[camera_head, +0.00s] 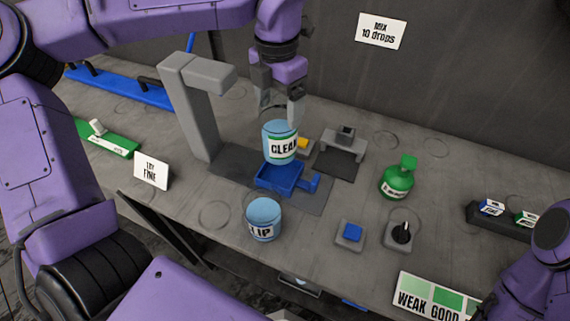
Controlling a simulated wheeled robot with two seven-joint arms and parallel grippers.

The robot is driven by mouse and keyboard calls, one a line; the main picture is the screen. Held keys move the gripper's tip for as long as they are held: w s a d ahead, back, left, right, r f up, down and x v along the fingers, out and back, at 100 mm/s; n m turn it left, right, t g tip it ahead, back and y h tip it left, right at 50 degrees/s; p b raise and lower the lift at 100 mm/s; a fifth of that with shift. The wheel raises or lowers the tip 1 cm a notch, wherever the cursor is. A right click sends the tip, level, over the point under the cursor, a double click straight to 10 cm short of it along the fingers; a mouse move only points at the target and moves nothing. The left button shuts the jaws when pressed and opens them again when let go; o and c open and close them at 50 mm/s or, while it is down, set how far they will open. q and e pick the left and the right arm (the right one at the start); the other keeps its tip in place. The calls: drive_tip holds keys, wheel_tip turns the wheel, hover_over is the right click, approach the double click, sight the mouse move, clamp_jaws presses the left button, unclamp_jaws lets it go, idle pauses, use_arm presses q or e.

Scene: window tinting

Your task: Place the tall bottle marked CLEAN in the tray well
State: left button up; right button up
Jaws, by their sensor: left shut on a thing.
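The tall bottle marked CLEAN (279,134) is light blue with a white label and a clear upper part. My left gripper (277,98) comes down from above and is shut on its upper part. The bottle hangs upright, just above and behind the blue tray (268,187); I cannot tell whether its base touches anything. The tray has a short handle on its right and sits on a dark grey plate. The bottle hides part of the tray's back. My right arm shows at the lower right, with its gripper out of view.
A light blue jar marked LIP (264,218) stands in front of the tray. A grey post with an overhanging arm (193,110) rises to its left. A small grey stand (345,143) and a green bottle (397,180) are to the right. A blue button (350,233) and dark knob (402,233) sit at the front.

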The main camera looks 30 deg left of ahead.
sight(279, 137)
use_arm(q)
wheel_tip(279, 137, down, 9)
drive_tip(key=shift+s+r+p, duration=0.1)
drive_tip(key=shift+r+p, duration=0.05)
drive_tip(key=shift+p, duration=0.65)
drive_tip(key=shift+f, duration=0.25)
drive_tip(key=o, duration=1.3)
wheel_tip(279, 137, up, 12)
drive_tip(key=shift+r+b, duration=0.2)
drive_tip(key=shift+b, duration=0.5)
